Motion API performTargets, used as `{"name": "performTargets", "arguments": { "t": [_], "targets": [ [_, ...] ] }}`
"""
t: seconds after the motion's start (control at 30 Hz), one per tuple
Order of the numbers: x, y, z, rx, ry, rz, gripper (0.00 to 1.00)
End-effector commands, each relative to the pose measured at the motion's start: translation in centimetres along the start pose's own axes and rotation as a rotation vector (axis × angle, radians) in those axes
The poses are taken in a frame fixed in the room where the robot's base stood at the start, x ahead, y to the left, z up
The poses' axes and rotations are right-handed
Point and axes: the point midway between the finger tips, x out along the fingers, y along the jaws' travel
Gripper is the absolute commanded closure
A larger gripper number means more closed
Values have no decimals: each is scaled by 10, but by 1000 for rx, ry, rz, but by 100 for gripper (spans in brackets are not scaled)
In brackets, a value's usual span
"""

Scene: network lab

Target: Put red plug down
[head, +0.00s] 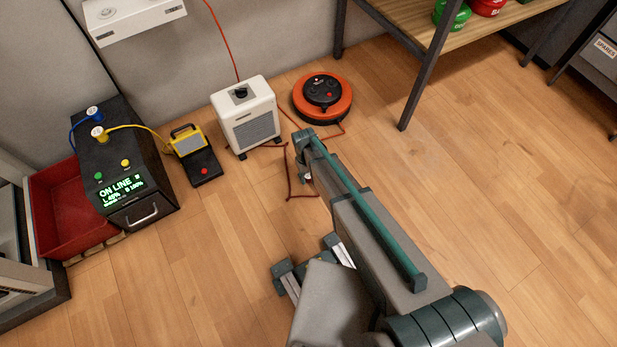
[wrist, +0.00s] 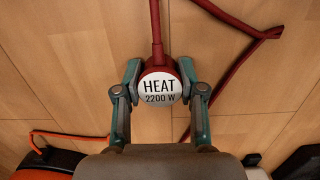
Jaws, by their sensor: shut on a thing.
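The red plug (wrist: 158,91) shows in the wrist view with its round white face reading "HEAT 2200 W". My gripper (wrist: 160,67) is shut on it, one teal finger on each side. Its dark red cord runs from the plug to the top of the picture. The wooden floor lies behind the plug; I cannot tell whether the plug touches it.
An orange cable reel (head: 341,99) stands right of the heater. A yellow device (head: 188,142), a black "ON LINE" unit (head: 115,165) and a red bin (head: 65,215) stand to the left. A wooden-topped bench (head: 437,45) stands at the upper right. The floor at right is clear.

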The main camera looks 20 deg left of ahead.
Motion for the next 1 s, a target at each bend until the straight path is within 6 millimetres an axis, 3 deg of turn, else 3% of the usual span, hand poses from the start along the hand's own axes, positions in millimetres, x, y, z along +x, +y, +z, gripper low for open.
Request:
{"name": "performTargets", "arguments": {
  "t": [0.3,0.33,0.47,0.83,1.0],
  "targets": [
    [2,0,0,0,0,0,100],
    [2,0,0,0,0,0,55],
    [2,0,0,0,0,0,35],
    [0,0,0,0,0,0,35],
    [-14,0,1,0,0,0,35]
  ]
}}
